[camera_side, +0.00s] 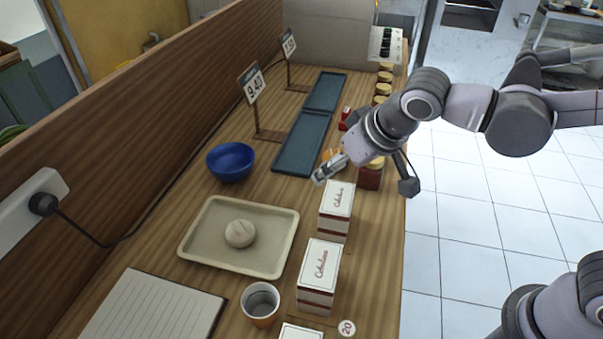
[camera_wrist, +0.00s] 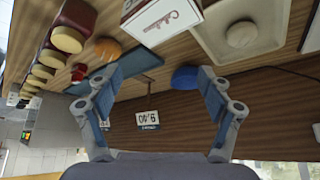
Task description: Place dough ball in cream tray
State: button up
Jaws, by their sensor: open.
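The dough ball (camera_side: 240,233) is pale and round and lies in the cream tray (camera_side: 196,250), near its middle. In the wrist view the dough ball (camera_wrist: 241,34) and the cream tray (camera_wrist: 282,12) show at the top right. My gripper (camera_side: 318,180) is above the counter, behind the nearer white boxes and away from the tray. In the wrist view its two fingers (camera_wrist: 158,84) are spread apart with nothing between them.
A blue bowl (camera_side: 231,161) stands behind the tray. White boxes (camera_side: 319,272) stand to its right, and a cup (camera_side: 261,303) and a notepad (camera_side: 150,310) lie nearer. Dark blue trays (camera_side: 300,145), price signs (camera_side: 254,86) and several jars (camera_side: 370,174) are farther back. A wooden wall (camera_side: 170,90) borders the left.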

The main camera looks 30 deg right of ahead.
jog(key=s+d+f, duration=0.1)
jog(key=s+d, duration=0.3)
jog(key=d, duration=0.4)
jog(key=s+d+f+m+t, duration=0.1)
jog(key=s+d, duration=0.3)
jog(key=d, duration=0.5)
jog(key=shift+s+d+f+h, duration=0.2)
jog(key=shift+s+d+h, duration=0.1)
jog(key=shift+s+h, duration=0.1)
